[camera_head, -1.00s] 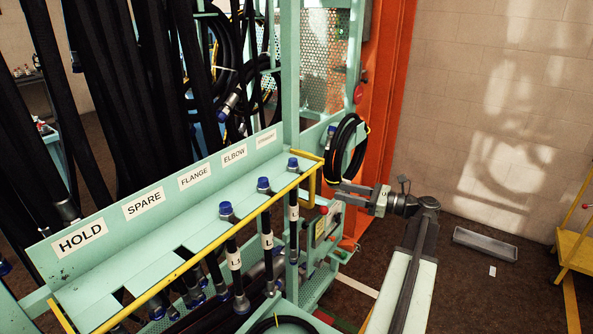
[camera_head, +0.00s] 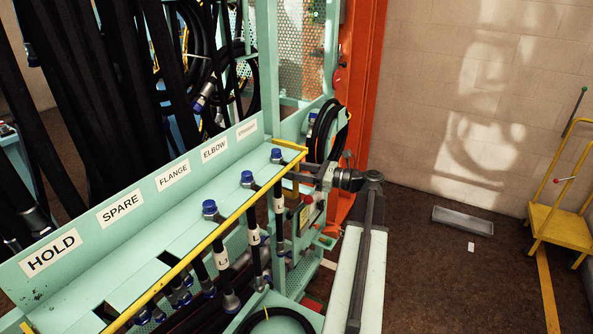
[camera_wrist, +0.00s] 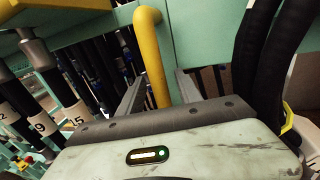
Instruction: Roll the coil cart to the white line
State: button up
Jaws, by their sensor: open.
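A black hose coil (camera_head: 326,135) hangs on a teal frame (camera_head: 300,75) that looks like the coil cart. It shows as thick black loops in the wrist view (camera_wrist: 265,65). My gripper (camera_head: 314,172) is at the right end of the labelled rack, below the coil. In the wrist view my gripper (camera_wrist: 158,85) is open, with a vertical yellow handle bar (camera_wrist: 154,60) between its two grey fingers. I cannot tell whether either finger touches the bar.
The teal rack (camera_head: 120,235) with a yellow rail and blue-capped hoses fills the left. An orange post (camera_head: 362,90) stands behind my arm. A grey tray (camera_head: 462,221) and yellow steps (camera_head: 560,225) are at right, beside a yellow floor line (camera_head: 548,290).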

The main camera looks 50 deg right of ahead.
grip_shut()
dwell(1.4)
